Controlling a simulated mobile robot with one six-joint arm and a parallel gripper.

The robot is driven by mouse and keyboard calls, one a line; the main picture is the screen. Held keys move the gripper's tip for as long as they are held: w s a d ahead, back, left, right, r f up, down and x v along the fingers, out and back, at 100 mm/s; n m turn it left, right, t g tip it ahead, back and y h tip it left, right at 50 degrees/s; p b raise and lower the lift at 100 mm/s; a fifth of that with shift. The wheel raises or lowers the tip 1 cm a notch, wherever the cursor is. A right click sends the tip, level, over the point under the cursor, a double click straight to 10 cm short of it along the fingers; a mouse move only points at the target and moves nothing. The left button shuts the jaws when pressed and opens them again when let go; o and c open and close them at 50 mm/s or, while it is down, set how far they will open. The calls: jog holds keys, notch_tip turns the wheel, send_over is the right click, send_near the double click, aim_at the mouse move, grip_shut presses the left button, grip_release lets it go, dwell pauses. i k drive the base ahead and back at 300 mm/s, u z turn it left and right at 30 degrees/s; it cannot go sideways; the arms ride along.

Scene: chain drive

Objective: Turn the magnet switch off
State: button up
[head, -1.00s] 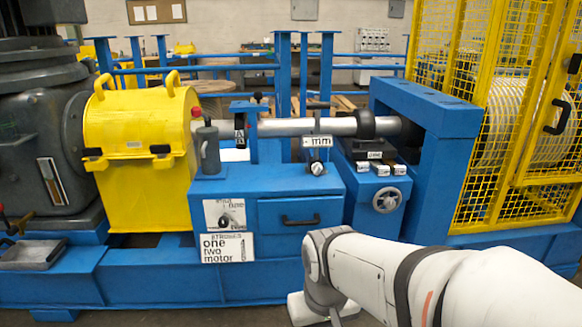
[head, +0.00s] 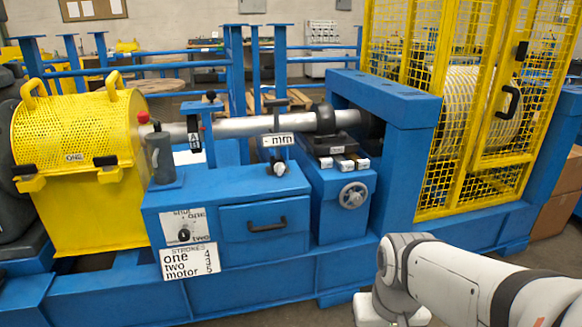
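No part is readably labelled as the magnet switch, so I cannot tell for certain which one it is. A small dark knob (head: 279,168) sits under a white "mm" sign (head: 277,140) on top of the blue cabinet. Another black round knob (head: 183,235) is on a white plate on the cabinet front, with positions marked "shut", "one" and "two"; its exact setting is too small to read. My white arm enters at the lower right, in front of the machine and apart from both knobs. My gripper's fingers are not visible.
The blue cabinet (head: 228,190) has a drawer with a black handle (head: 267,225). A yellow guard (head: 85,135) stands left, a handwheel (head: 353,195) right of the cabinet, and a yellow mesh cage (head: 480,160) at far right. A steel shaft (head: 245,127) runs behind. Floor shows in front.

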aim_at(279, 167)
jog(key=u, duration=0.05)
jog(key=i, duration=1)
jog(key=z, duration=0.05)
